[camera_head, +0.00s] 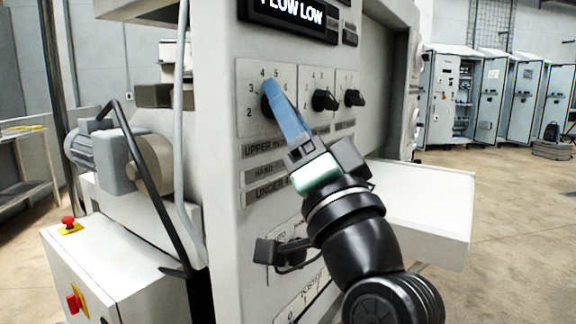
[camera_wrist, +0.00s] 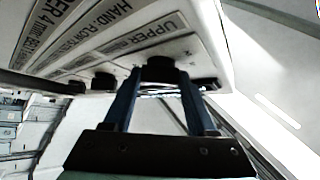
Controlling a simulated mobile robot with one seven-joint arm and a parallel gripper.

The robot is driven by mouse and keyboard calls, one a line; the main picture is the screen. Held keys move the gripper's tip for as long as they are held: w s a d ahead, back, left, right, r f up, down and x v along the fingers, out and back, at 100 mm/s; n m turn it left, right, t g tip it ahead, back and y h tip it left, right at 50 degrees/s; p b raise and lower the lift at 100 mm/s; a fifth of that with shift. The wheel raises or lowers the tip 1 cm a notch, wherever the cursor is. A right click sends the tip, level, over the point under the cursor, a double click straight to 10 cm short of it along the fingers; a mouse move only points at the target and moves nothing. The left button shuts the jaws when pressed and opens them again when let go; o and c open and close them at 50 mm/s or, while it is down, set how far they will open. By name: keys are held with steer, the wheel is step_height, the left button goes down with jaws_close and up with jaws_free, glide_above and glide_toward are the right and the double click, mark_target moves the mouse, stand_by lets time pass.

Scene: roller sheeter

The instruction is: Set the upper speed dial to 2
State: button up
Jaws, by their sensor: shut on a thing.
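The upper speed dial is a black knob (camera_head: 266,106) on the upper left of the machine's grey control panel. The numbers 2, 3, 4 and 5 show around it, with 2 at its lower left. My gripper (camera_head: 272,88) reaches up to it from the lower right, and its blue fingers cover most of the knob and its pointer. The setting cannot be read. In the wrist view the knob (camera_wrist: 160,70) sits between the two finger ends (camera_wrist: 160,78), and the gripper is shut on it.
Two more black knobs (camera_head: 325,100) (camera_head: 354,97) sit to the right of the dial. Label plates (camera_head: 265,171) lie below, and a display (camera_head: 290,17) above. A dark lever (camera_head: 268,251) stands out lower on the panel. A white tray (camera_head: 425,210) juts out at right.

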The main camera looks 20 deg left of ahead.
steer(key=n+g+y+b, duration=0.2)
steer(key=n+g+b, duration=0.2)
steer(key=n+g, duration=0.1)
steer(key=n+g+y+b, duration=0.3)
steer(key=n+g+b, duration=0.2)
steer(key=n, duration=0.3)
steer(key=w+n+g+y+b, duration=0.1)
steer(key=n+g+y+b, duration=0.2)
steer(key=n, duration=0.4)
steer(key=shift+d+g+b, duration=0.1)
steer(key=shift+g+b, duration=0.6)
steer(key=shift+g, duration=0.6)
steer(key=shift+n+g, duration=0.5)
steer(key=o, duration=1.4)
steer(key=shift+c, duration=0.2)
steer(key=shift+f, duration=0.1)
